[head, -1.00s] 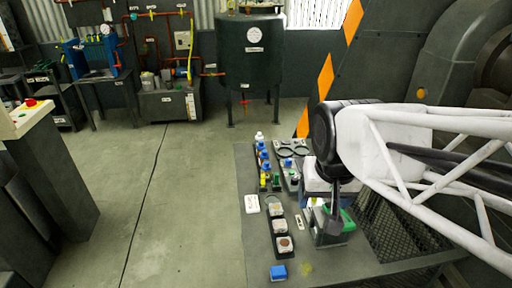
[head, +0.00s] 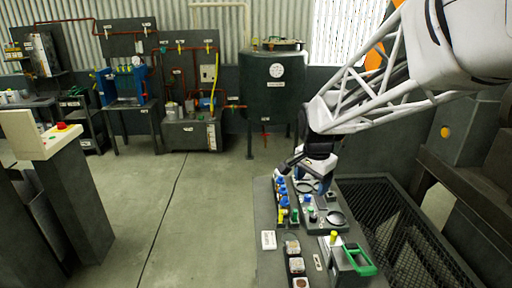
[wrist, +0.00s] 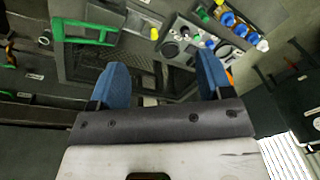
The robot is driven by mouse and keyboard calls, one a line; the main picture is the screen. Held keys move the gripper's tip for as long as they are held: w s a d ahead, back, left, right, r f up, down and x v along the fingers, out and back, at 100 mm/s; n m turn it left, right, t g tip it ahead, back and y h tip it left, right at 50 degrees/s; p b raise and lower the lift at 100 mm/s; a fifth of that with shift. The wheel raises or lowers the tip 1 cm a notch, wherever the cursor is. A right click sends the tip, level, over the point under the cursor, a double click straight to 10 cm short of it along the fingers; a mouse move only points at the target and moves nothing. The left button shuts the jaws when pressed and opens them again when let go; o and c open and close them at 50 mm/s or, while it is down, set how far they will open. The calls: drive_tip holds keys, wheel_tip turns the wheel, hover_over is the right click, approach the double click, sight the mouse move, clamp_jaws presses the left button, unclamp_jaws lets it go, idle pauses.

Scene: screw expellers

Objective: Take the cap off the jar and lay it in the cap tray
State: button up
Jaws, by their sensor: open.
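Several small jars with blue caps (head: 282,190) stand in a dark rack on the bench; they also show in the wrist view (wrist: 226,19). I cannot tell which jar is the task's jar. A dark round dish (head: 337,217) lies right of the rack; whether it is the cap tray is unclear. My gripper (head: 322,188) is above the far part of the bench, beside the rack. In the wrist view its two blue fingers (wrist: 162,82) are wide apart with nothing between them.
The green-handled fixture (head: 360,260) stands at the bench's near right. A black mesh panel (head: 400,235) is right of the bench.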

drive_tip(key=w+f+m, duration=0.3)
drive_tip(key=w+f, duration=0.1)
drive_tip(key=w, duration=0.3)
drive_tip(key=w+f+m, duration=0.2)
drive_tip(key=w+f, duration=0.2)
drive_tip(key=w, duration=0.3)
drive_tip(key=m+g, duration=0.1)
drive_tip(key=m, duration=0.5)
hover_over(285, 198)
drive_tip(key=f, duration=1.1)
drive_tip(key=shift+d+f, duration=0.2)
drive_tip(key=shift+f, duration=0.05)
drive_tip(key=shift+w+f, duration=0.15)
drive_tip(key=shift+f, duration=0.1)
drive_tip(key=shift+f, duration=1.3)
drive_tip(key=shift+f, duration=0.1)
drive_tip(key=shift+a+f, duration=0.1)
drive_tip(key=shift+f, duration=2.4)
